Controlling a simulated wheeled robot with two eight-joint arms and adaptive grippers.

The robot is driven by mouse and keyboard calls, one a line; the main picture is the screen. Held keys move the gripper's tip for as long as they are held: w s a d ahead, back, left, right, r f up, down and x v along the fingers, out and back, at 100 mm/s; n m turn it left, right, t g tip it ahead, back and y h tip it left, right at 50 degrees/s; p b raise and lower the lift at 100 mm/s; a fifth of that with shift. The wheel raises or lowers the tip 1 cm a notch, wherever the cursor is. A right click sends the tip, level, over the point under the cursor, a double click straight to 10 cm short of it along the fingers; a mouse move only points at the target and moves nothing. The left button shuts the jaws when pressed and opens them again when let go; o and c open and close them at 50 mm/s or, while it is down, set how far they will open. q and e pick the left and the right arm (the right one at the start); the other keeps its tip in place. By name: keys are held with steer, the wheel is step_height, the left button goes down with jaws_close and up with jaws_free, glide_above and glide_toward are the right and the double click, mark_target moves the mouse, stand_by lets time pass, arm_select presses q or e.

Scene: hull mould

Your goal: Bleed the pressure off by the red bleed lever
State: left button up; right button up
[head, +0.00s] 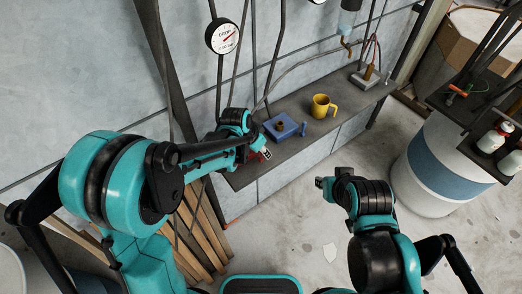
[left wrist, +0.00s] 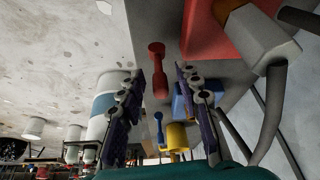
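The red bleed lever (left wrist: 159,72) shows in the left wrist view as a narrow red handle with a wider end. It lies between the two spread fingers of my left gripper (left wrist: 159,82), with a gap visible on each side. A red block (left wrist: 218,42) with a grey fitting (left wrist: 258,38) is beside it at the upper right. In the head view my left gripper (head: 263,154) is at the left end of the shelf, and a little red shows by its tips; the arm hides most of the lever. My right gripper (head: 325,183) is away from the shelf over the floor; its fingers are too small to read.
A round gauge (head: 223,36) hangs on the wall. Wooden planks (head: 205,233) lean below. A white-and-blue drum (head: 440,165) stands right.

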arm_select(q)
jaws_close()
steer(key=shift+s, duration=0.1)
steer(key=shift+s+d+f+m+t+y+b, duration=0.15)
steer(key=shift+s+d+t+y+b, duration=0.15)
steer(key=shift+t+b, duration=0.25)
steer(key=shift+s+d+f+m+t+y+b, duration=0.1)
steer(key=shift+s+d+m+t+y+b, duration=0.1)
steer(key=shift+t+y+b, duration=0.3)
steer(key=s+f+t+y+b, duration=0.1)
steer(key=t+b, duration=0.1)
steer(key=b, duration=0.3)
steer(key=s+d+f+m+t+y+b, duration=0.1)
steer(key=t+y+b, duration=0.1)
steer(key=t+b, duration=0.1)
steer(key=s+d+f+m+t+y+b, duration=0.1)
steer(key=t+b, duration=0.2)
steer(key=b, duration=0.3)
steer(key=shift+f+b, duration=0.1)
steer(key=shift+b, duration=0.2)
steer(key=shift+f+m+t+y+b, duration=0.1)
steer(key=shift+m+t+y+b, duration=0.25)
steer(key=shift+t+b, duration=0.6)
